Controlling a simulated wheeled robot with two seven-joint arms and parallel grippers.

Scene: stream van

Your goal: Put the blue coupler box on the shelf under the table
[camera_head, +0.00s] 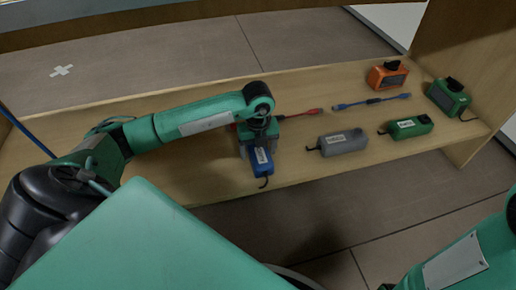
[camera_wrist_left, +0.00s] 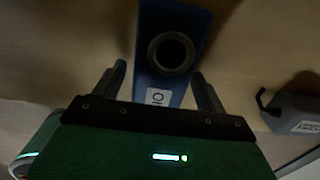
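The blue coupler box (camera_head: 262,161) is near the front edge of the wooden shelf (camera_head: 190,187) under the table, with a white label and a short dark cable. My left gripper (camera_head: 258,142) is over its rear part and hides that part. In the left wrist view, the blue box (camera_wrist_left: 186,30) lies between the two spread fingers of my left gripper (camera_wrist_left: 161,78), its round dark ring facing the camera. A gap shows between the left finger and the box. The right finger is close to it; contact is unclear. My right gripper is not visible, only part of its arm.
Right of the blue box stand a grey box (camera_head: 343,142), a green box (camera_head: 410,127), an orange device (camera_head: 387,76) and a green device (camera_head: 447,96). A red-ended cable (camera_head: 300,113) and a blue cable (camera_head: 370,102) lie behind. The shelf's left part is clear.

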